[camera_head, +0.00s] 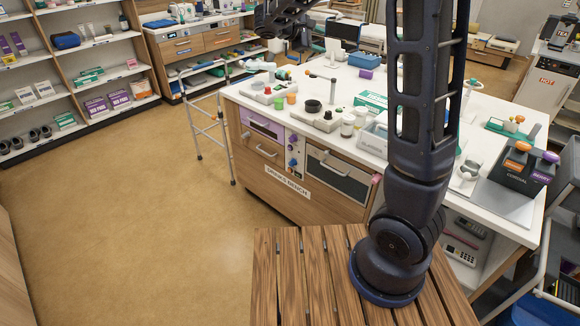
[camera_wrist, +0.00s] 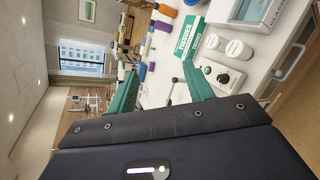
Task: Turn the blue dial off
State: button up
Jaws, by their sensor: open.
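The blue dial (camera_head: 293,162) is a small round knob on the narrow light control panel (camera_head: 294,150) in the front of the wooden bench, in the head view. The panel sits between a drawer and a dark-windowed oven-like door. The dial's exact turn position is too small to read. My gripper (camera_wrist: 164,86) shows in the wrist view with its two green fingers spread apart and nothing between them. It points across the bench top, away from the panel. The blue dial cannot be made out in the wrist view. In the head view the gripper itself is not clearly visible.
The white bench top (camera_head: 455,200) carries a scale-like device with a black dish (camera_head: 312,106), white jars (camera_head: 348,124), a green tissue box (camera_head: 371,101) and a dark cordial stand (camera_head: 520,172). A walking frame (camera_head: 207,125) stands left of the bench. The floor at left is clear.

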jog(key=w+a+f+n+t+h, duration=0.1)
jog(key=w+a+n+t, duration=0.15)
jog(key=a, duration=0.55)
jog(key=w+a+n+t, duration=0.2)
jog(key=w+a+t, duration=0.1)
jog(key=a, duration=0.5)
send_near(291, 165)
jog(key=x, duration=0.9)
jog(key=shift+w+d, duration=0.1)
jog(key=shift+w, duration=0.2)
jog(key=c, duration=1)
